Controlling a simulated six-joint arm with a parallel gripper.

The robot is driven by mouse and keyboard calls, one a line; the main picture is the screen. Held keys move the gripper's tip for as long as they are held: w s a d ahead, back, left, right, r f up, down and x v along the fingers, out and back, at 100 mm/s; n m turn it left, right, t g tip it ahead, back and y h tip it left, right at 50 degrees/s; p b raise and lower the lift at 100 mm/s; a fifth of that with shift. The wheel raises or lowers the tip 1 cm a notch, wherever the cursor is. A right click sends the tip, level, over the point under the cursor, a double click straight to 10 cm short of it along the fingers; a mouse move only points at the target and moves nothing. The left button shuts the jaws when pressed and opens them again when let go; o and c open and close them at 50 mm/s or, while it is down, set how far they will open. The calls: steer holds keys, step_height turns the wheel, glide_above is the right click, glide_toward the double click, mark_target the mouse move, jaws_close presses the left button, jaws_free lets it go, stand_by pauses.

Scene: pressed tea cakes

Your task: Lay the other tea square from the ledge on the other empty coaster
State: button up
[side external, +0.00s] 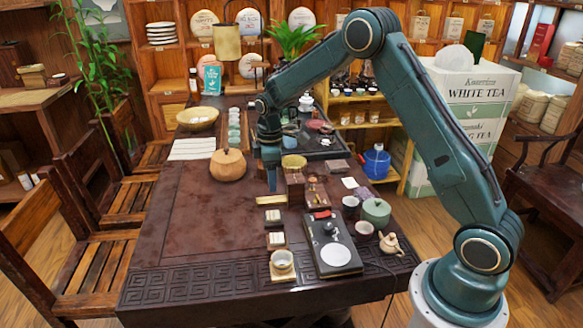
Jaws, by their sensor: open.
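My gripper (272,183) points straight down over the middle of the dark table, open, with its fingertips just behind a flat yellowish strip (271,201). I cannot tell if it touches anything. In front of the strip, a small pale block (273,215) and another pale block (276,238) each sit on a light square base, probably coasters. Nearer still, a light coaster (281,277) holds a small cup (282,259). Brown wooden blocks (295,190) stand just right of my gripper. Which piece is the ledge, and any tea square on it, is too small to tell.
A black device with a white disc (336,255) lies right of the coasters. A round green pot (376,212), cups (364,230) and a small teapot (390,244) stand further right. A round tan pot (228,165) stands left of my gripper. The left tabletop (200,225) is clear.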

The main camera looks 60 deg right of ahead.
steer(key=s+a+r+m+t, duration=0.2)
steer(key=s+a+r, duration=0.1)
steer(key=s+r, duration=0.5)
steer(key=s+a+r+m+t, duration=0.1)
steer(key=s+a+r+m, duration=0.15)
steer(key=s+r, duration=0.65)
steer(key=s+a+r+m+t, duration=0.1)
steer(key=s+r+m, duration=0.1)
steer(key=s, duration=0.5)
steer(key=s+a+r+m+t, duration=0.1)
steer(key=s+a+m, duration=0.1)
steer(key=s, duration=0.6)
steer(key=shift+s+a+r+t, duration=0.15)
steer(key=shift+s+r+t, duration=0.15)
steer(key=shift+r, duration=0.1)
